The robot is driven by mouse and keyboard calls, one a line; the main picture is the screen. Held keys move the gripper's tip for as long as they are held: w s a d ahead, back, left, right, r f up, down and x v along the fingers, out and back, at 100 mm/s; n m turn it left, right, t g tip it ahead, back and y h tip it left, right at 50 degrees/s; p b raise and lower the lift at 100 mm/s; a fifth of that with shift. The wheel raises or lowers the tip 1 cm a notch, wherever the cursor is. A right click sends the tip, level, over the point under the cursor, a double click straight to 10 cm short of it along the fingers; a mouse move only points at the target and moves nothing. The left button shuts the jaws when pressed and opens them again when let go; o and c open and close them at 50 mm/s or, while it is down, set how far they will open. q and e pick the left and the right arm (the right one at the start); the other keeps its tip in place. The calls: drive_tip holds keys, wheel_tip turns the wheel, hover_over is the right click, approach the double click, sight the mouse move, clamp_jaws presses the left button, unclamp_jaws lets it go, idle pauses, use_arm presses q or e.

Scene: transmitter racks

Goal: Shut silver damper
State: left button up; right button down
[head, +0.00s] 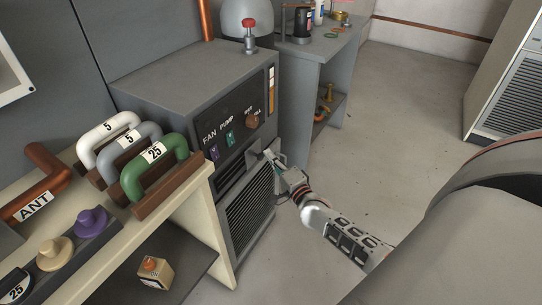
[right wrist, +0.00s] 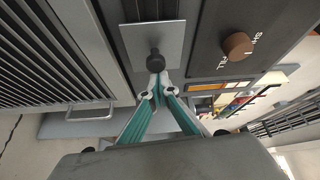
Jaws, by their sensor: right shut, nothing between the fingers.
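The silver damper (right wrist: 140,42) is a flat plate with a dark round knob (right wrist: 155,61) on the front of the grey cabinet (right wrist: 206,58). In the right wrist view, dark slats (right wrist: 155,9) show uncovered beyond the plate. In the head view the damper (head: 254,159) sits at the right end of a slatted opening (head: 233,181), partly hidden by my gripper. My right gripper (right wrist: 158,84) is shut and empty, its fingertips right at the knob; I cannot tell whether they touch it. It also shows in the head view (head: 268,154). My left gripper is not in view.
The cabinet front has FAN and PUMP switches (head: 229,138), a brown knob (head: 253,121) and a lower grille (head: 249,213). A cream bench (head: 210,184) with numbered handles (head: 155,168) stands left. A grey table (head: 318,58) stands behind. The floor (head: 400,105) at right is clear.

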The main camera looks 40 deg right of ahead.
sight(254, 151)
drive_tip(key=a, duration=0.1)
drive_tip(key=s+a+p, duration=0.1)
drive_tip(key=a, duration=0.2)
drive_tip(key=shift+s+r+p, duration=0.2)
drive_tip(key=shift+r+p, duration=0.15)
drive_tip(key=shift+p, duration=0.05)
use_arm(q)
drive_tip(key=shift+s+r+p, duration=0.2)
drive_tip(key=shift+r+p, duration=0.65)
drive_tip(key=shift+p, duration=0.35)
use_arm(e)
drive_tip(key=s+a, duration=0.4)
drive_tip(key=a, duration=0.6)
drive_tip(key=shift+s+f, duration=0.2)
drive_tip(key=shift+f, duration=0.2)
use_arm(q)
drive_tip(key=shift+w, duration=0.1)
use_arm(e)
drive_tip(key=shift+f, duration=0.1)
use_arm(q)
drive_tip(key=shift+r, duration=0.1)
